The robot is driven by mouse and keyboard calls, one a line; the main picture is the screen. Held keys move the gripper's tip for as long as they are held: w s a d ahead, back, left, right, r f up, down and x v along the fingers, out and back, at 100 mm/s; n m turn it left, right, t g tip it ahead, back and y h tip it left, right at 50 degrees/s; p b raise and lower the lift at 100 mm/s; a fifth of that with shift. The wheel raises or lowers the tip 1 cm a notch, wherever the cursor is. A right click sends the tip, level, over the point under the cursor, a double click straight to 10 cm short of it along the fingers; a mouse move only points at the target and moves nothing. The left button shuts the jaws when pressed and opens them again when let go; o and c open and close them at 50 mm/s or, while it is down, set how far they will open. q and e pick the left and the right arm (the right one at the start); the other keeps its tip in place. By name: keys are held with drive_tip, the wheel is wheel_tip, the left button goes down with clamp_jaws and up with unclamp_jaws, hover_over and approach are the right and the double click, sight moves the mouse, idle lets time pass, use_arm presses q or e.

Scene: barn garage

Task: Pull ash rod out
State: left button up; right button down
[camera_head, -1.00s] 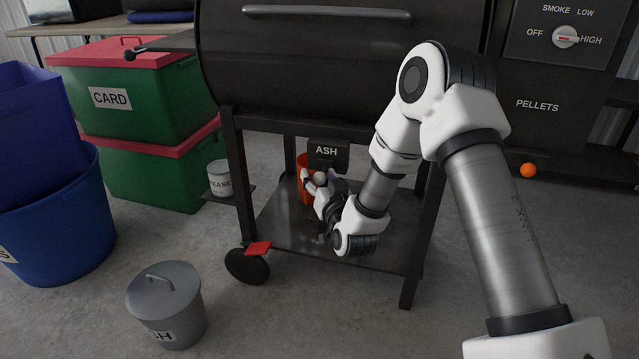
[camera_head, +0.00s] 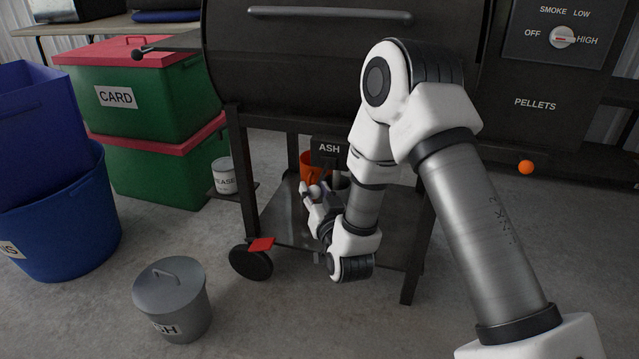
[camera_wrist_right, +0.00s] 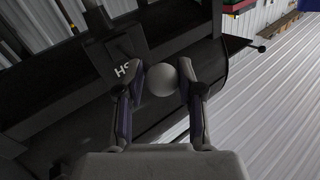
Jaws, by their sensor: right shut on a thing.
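My right gripper (camera_head: 314,193) is under the grill, low in front of the black box marked ASH (camera_head: 328,149). It is shut on the pale round knob (camera_wrist_right: 162,80) of the ash rod, which sits between the two fingers in the right wrist view. The knob also shows as a small pale ball in the head view (camera_head: 315,191). The ASH label (camera_wrist_right: 123,70) shows upside down in the right wrist view, behind the fingers. The rod behind the knob is mostly hidden by the knob and my gripper. My left gripper is not in view.
An orange-red bucket (camera_head: 309,165) stands on the lower shelf (camera_head: 288,222) behind my gripper. Grill legs flank my arm. A grey lidded ash can (camera_head: 172,307) stands on the floor at front left.

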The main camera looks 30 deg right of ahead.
drive_tip(key=shift+a, duration=0.2)
drive_tip(key=c, duration=0.8)
unclamp_jaws()
drive_tip(key=shift+w, duration=0.1)
drive_tip(key=shift+w+a, duration=0.1)
drive_tip(key=shift+a, duration=0.15)
drive_tip(key=shift+d, duration=0.1)
drive_tip(key=shift+s, duration=0.25)
drive_tip(key=v, duration=0.7)
